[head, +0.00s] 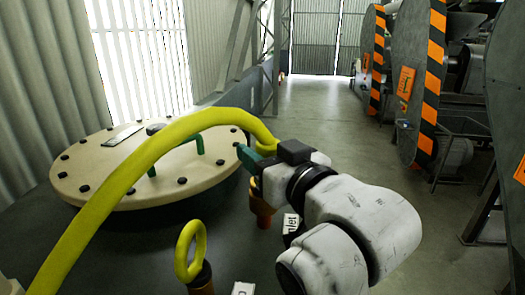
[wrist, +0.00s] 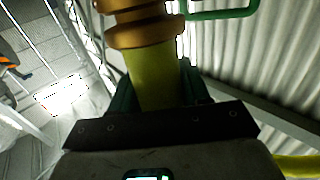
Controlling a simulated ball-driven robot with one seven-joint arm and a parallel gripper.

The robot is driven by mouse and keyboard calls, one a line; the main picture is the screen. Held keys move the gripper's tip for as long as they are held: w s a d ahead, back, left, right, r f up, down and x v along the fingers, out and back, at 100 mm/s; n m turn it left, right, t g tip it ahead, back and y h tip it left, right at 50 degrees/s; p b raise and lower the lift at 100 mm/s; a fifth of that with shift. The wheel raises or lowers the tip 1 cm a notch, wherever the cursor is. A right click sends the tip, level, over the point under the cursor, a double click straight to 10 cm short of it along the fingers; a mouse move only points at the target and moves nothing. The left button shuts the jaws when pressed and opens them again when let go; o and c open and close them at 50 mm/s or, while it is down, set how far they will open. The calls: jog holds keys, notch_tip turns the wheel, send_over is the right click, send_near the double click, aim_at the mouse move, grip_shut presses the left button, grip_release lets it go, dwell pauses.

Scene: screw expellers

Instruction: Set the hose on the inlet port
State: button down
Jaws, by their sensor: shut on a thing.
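The yellow hose (head: 140,160) arcs from the lower left over the tank lid and bends down at its end into my gripper (head: 252,158). My gripper is shut on the hose near that end; in the wrist view the hose (wrist: 152,80) runs between the green fingers (wrist: 158,95). The brass-orange inlet port (head: 263,207) stands right below my gripper, beside a white "Inlet" label (head: 291,225). In the wrist view a ringed brass part (wrist: 142,28) meets the hose's end in the picture. I cannot tell if the hose is seated on it.
A round beige lid (head: 85,185) with dark bolts and a green handle (head: 195,140) lies left of my gripper. A yellow loop (head: 190,250) stands on another fitting in front. Striped machines (head: 420,90) line the right; the floor (head: 320,115) between is clear.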

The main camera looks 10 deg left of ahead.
jog(key=shift+d+r, duration=0.1)
jog(key=shift+r, duration=0.1)
dwell(0.3)
jog(key=shift+r+p, duration=0.4)
jog(key=shift+p, duration=0.1)
jog(key=shift+r+p, duration=0.3)
jog(key=shift+p, duration=0.1)
dwell(0.3)
jog(key=shift+f+b, duration=0.75)
jog(key=shift+f, duration=0.55)
dwell(0.8)
jog(key=c, duration=0.8)
grip_release()
jog(key=p+v, duration=0.1)
jog(key=v, duration=1)
jog(key=shift+p, duration=0.3)
